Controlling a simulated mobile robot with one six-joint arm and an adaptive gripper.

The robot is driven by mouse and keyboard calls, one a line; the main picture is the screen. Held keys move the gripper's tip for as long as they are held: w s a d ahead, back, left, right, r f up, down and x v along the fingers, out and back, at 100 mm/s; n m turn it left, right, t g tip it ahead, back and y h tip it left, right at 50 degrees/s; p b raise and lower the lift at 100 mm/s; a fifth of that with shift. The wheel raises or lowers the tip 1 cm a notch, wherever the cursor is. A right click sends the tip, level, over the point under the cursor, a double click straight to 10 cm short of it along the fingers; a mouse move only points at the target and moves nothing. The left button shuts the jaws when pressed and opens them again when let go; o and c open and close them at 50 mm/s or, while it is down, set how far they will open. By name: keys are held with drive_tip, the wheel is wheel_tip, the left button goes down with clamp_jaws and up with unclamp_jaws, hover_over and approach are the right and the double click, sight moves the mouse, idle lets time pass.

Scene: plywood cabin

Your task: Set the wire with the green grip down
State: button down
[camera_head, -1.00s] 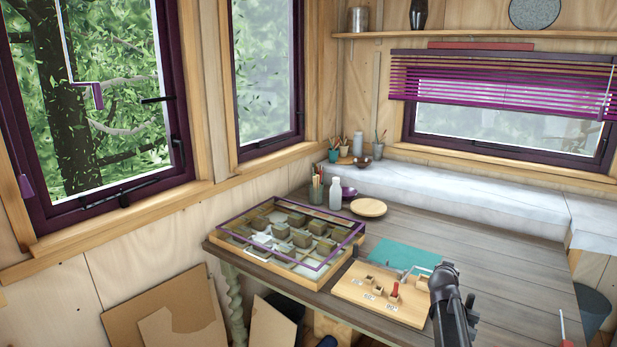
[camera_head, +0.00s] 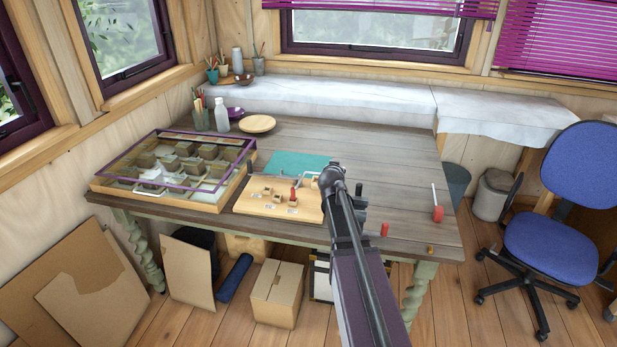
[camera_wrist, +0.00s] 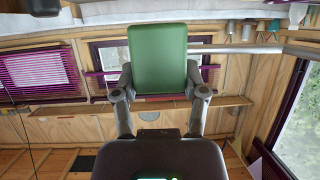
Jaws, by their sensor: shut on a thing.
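My gripper (camera_wrist: 158,95) is shut on the green grip (camera_wrist: 158,58), which stands out between its two fingers in the wrist view. A grey rod (camera_wrist: 232,48), seemingly the wire, runs sideways from the grip to the right. In the head view my gripper (camera_head: 332,176) is over the table beside the right edge of a light wooden board (camera_head: 252,200). The green grip is hidden there behind my arm. A thin pale piece (camera_head: 308,177) shows just left of the gripper; I cannot tell if it is the wire.
The board carries small wooden blocks and a red peg (camera_head: 293,193). A teal mat (camera_head: 295,163) lies behind it. A purple-framed shallow case (camera_head: 98,186) stands left. A red-handled tool (camera_head: 438,213) and a red piece (camera_head: 384,230) lie right. The table's back right (camera_head: 400,150) is clear.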

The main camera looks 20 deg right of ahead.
wheel_tip(320, 180, down, 7)
drive_tip(key=b, duration=0.6)
drive_tip(key=shift+w, duration=0.15)
drive_tip(key=w, duration=0.4)
drive_tip(key=w+d+f+b, duration=0.1)
drive_tip(key=w, duration=0.8)
drive_tip(key=shift+d+f, duration=0.15)
drive_tip(key=shift+d, duration=0.05)
drive_tip(key=shift+w+d+b, duration=0.1)
drive_tip(key=shift+w+b, duration=0.2)
drive_tip(key=shift+w, duration=0.35)
drive_tip(key=shift+w+f+b, duration=0.7)
drive_tip(key=shift+f+b, duration=0.15)
drive_tip(key=shift+f, duration=0.1)
drive_tip(key=shift+f+b, duration=0.7)
drive_tip(key=shift+b, duration=0.1)
